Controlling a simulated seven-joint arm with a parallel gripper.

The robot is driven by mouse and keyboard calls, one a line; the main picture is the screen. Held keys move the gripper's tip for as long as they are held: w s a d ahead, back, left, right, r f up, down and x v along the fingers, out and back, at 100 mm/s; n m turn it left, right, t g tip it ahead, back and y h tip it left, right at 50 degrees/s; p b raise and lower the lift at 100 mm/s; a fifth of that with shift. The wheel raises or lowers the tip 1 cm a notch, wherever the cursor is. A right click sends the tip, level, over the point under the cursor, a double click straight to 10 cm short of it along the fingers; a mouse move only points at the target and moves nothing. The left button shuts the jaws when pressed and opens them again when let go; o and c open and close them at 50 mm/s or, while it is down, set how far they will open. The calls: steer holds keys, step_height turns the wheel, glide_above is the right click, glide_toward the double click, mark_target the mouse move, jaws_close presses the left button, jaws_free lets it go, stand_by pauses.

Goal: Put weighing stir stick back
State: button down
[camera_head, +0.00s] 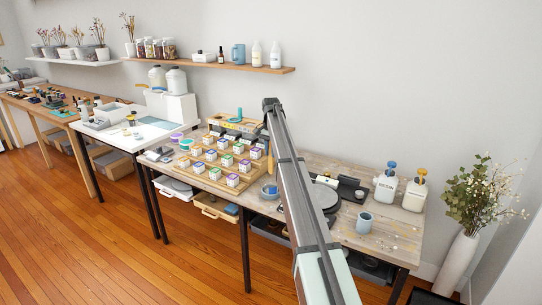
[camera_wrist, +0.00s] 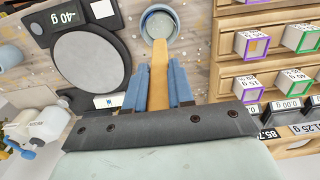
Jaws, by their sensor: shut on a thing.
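The wooden stir stick (camera_wrist: 162,72) is held between the blue fingers of my gripper (camera_wrist: 160,84) in the wrist view. Its far end overlaps the near rim of a small blue-grey cup (camera_wrist: 173,12); I cannot tell whether it is inside or above the cup. In the head view the stick (camera_head: 270,161) shows just left of my arm, above the same cup (camera_head: 269,191) on the workbench.
A scale with a round dark plate (camera_wrist: 90,62) lies beside the cup. A wooden rack (camera_head: 212,178) with several small labelled boxes stands on the other side. A blue cup (camera_head: 365,222) and two white pump bottles (camera_head: 414,196) stand at the right.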

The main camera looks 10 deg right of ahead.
steer(key=shift+r, duration=0.3)
